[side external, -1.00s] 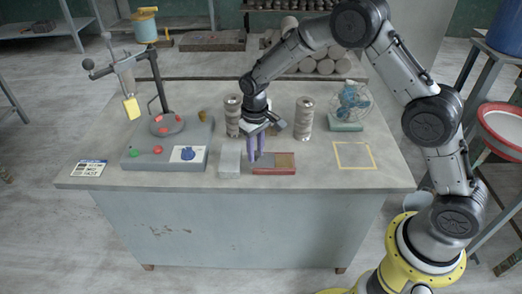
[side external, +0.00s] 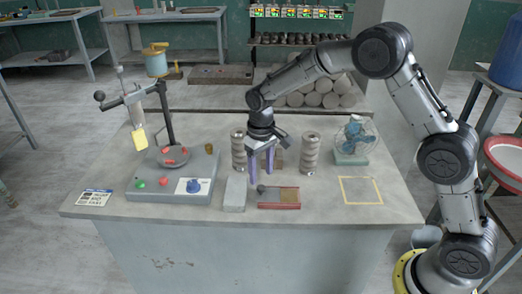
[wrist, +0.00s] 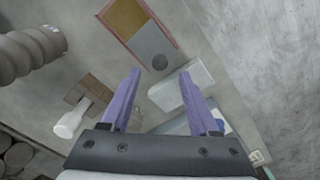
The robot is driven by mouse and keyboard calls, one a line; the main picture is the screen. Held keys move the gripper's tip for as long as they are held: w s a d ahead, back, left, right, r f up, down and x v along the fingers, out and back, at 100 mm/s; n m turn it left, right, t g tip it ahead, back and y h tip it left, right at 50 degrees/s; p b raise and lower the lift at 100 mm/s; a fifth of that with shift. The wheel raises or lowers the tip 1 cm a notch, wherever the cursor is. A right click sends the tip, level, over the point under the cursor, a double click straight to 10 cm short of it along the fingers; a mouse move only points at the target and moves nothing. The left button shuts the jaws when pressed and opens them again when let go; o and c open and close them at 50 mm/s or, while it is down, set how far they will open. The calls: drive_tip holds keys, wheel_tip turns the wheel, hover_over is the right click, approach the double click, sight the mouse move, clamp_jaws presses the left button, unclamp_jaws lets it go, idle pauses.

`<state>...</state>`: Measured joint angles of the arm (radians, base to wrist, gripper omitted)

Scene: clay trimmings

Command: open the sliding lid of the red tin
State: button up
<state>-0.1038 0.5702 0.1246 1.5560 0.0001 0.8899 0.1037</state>
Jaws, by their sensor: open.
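The red tin (side external: 279,206) lies on the bench below and in front of my gripper (side external: 262,184). Its top shows a grey plate with a small dark round knob (side external: 261,189) on the left and a tan area (side external: 289,196) on the right. In the wrist view the grey plate (wrist: 147,45), the tan area and the red rim show ahead of my purple fingers. The knob (wrist: 160,62) appears between and beyond the fingertips (wrist: 161,73). My gripper is open with nothing between the fingers. I cannot tell whether the fingertips touch anything.
A pale block (side external: 235,195) stands close left of the tin. Ribbed grey cylinders (side external: 310,153) stand behind on both sides of my gripper. A grey device with buttons (side external: 170,190) is at left, a fan (side external: 354,138) at back right. A yellow outlined square (side external: 361,190) is empty.

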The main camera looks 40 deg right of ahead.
wheel_tip(320, 180, up, 8)
drive_tip(key=shift+r, duration=0.25)
drive_tip(key=shift+r, duration=0.1)
wheel_tip(320, 180, up, 4)
drive_tip(key=t, duration=0.1)
hover_over(261, 186)
drive_tip(key=s+d+r+t, duration=0.1)
drive_tip(key=s+d+r, duration=0.1)
drive_tip(key=s+r, duration=0.3)
drive_tip(key=s+d+r+t, duration=0.1)
drive_tip(key=s+r, duration=0.3)
drive_tip(key=s, duration=0.3)
drive_tip(key=s+d+r+t, duration=0.1)
drive_tip(key=s+r+t, duration=0.1)
drive_tip(key=s+r, duration=0.35)
drive_tip(key=s+f, duration=1)
drive_tip(key=s, duration=0.4)
drive_tip(key=shift+s+d+t, duration=0.2)
drive_tip(key=shift+d+t, duration=0.1)
drive_tip(key=shift+d, duration=0.15)
drive_tip(key=shift+r, duration=0.1)
